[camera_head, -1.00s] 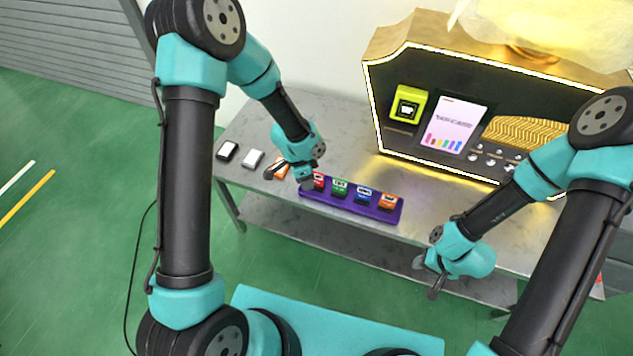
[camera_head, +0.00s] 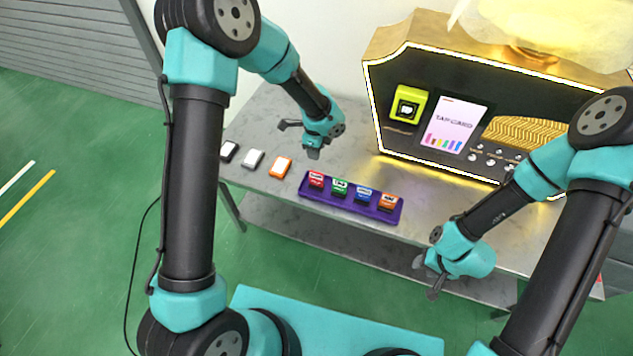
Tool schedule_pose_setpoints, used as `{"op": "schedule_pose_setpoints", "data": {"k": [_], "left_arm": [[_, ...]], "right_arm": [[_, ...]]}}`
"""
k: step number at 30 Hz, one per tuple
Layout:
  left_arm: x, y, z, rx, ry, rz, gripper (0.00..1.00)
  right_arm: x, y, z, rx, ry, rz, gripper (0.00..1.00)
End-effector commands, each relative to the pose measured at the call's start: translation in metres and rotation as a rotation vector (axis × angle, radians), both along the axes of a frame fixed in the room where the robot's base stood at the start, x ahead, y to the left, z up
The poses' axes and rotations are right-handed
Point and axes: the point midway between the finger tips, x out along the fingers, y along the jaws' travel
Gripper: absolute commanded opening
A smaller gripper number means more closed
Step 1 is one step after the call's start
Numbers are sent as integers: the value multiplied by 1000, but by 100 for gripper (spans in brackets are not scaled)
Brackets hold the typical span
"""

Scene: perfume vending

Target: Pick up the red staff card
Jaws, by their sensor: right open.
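The red card (camera_head: 316,180) stands in the leftmost place of the purple tray (camera_head: 347,206) on the metal table, and it shows fully in the head view. My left gripper (camera_head: 301,140) is above and behind the red card, apart from it. Its two fingers are spread and nothing shows between them. My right gripper (camera_head: 428,274) is in front of the table's front edge at the right, open and empty, well away from the tray.
A green card (camera_head: 339,188), a blue card (camera_head: 363,194) and an orange card (camera_head: 387,201) share the tray. Black (camera_head: 228,151), white (camera_head: 253,159) and orange-edged (camera_head: 280,166) pieces lie to its left. The lit vending machine (camera_head: 400,150) with a yellow-green reader (camera_head: 407,104) stands behind.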

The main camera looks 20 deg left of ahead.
Motion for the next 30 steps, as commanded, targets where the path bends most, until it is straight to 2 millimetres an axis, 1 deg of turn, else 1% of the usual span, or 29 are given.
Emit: {"op": "schedule_pose_setpoints", "data": {"k": [1, 9, 12, 15, 18, 27, 30], "left_arm": [[-1, 1, -11, 1, 5, -1, 38], [-2, 1, -57, 0, 5, 0, 38], [-2, 0, -73, 0, 5, 0, 38], [-1, 0, -84, 0, 3, 0, 38], [-1, 0, -88, -1, 1, 0, 38], [-1, 0, -89, -1, 1, 1, 38], [-1, 0, -92, -1, 2, 1, 38]], "right_arm": [[0, 0, 0, 0, 0, 0, 43], [0, 0, 0, 0, 0, 0, 43], [0, 0, 0, 0, 0, 0, 43], [0, 0, 0, 0, 0, 0, 43], [0, 0, 0, 0, 0, 0, 43], [0, 0, 0, 0, 0, 0, 43], [0, 0, 0, 0, 0, 0, 43]]}}
